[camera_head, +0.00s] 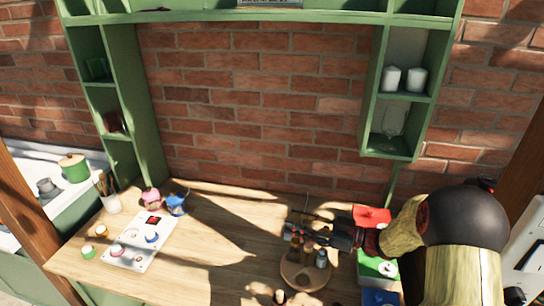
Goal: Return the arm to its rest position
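My arm comes in from the right side of the head view and reaches left over the right part of the wooden table (215,237). My gripper (292,232) is at its end, above and just behind a round wooden tray (296,281). The gripper is small and dark here, and its fingers blend with the shadows. I cannot tell whether it is open or shut, or whether it holds anything.
Small bottles (321,259) stand on the round tray. Red (372,215), green (372,270) and blue (380,297) containers sit near my arm. A white panel (144,241) with coloured pieces lies at left. Green shelves (120,95) rise behind. The table's middle is mostly clear.

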